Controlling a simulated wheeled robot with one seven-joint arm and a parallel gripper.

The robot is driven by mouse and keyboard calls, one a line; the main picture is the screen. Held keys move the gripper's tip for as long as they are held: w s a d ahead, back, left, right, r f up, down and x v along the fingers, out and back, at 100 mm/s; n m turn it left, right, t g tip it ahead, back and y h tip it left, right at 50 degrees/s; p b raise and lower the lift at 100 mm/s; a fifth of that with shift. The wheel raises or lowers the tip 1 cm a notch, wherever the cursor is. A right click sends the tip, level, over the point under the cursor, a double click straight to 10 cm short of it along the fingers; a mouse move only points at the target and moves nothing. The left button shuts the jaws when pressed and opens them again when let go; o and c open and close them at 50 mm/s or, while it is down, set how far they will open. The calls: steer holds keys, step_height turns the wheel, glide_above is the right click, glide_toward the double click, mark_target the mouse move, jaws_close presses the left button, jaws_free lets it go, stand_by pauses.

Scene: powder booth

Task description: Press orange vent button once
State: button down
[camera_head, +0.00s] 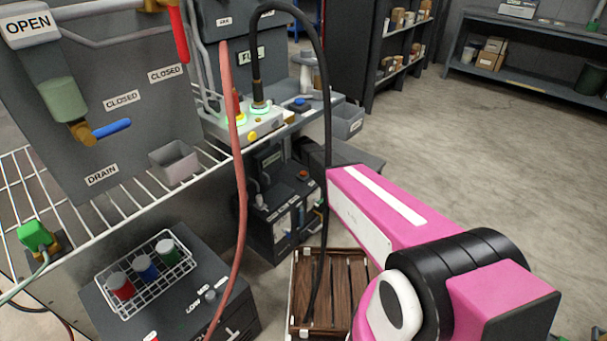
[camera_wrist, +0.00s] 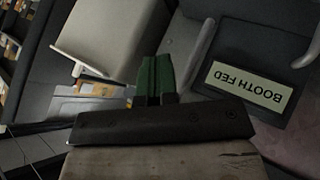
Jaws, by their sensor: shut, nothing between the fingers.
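In the head view a small round yellow-orange button (camera_head: 252,136) sits on the front of a pale control box (camera_head: 262,124) with green-lit rings. I cannot read a vent label on it, so I cannot tell if it is the vent button. In the wrist view my gripper (camera_wrist: 155,62) has green fingertips set side by side, shut with nothing between them. They point at a grey panel area, left of an upside-down "BOOTH FED" label (camera_wrist: 247,87). A small orange patch (camera_wrist: 97,86) shows left of the fingers. My gripper is out of the head view.
A red hose (camera_head: 238,190) and a black hose (camera_head: 325,110) hang near the control box. A wire rack (camera_head: 95,215) with a "DRAIN" panel (camera_head: 130,120) stands left. A wooden slatted crate (camera_head: 345,285) is on the floor. Open floor (camera_head: 450,130) lies to the right.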

mark_target(302, 173)
steer(key=shift+f, duration=4.15)
steer(key=shift+f, duration=0.15)
steer(key=shift+f, duration=0.25)
steer(key=shift+f, duration=0.5)
steer(key=shift+r, duration=0.9)
steer(key=shift+r, duration=0.1)
steer(key=shift+r, duration=2.4)
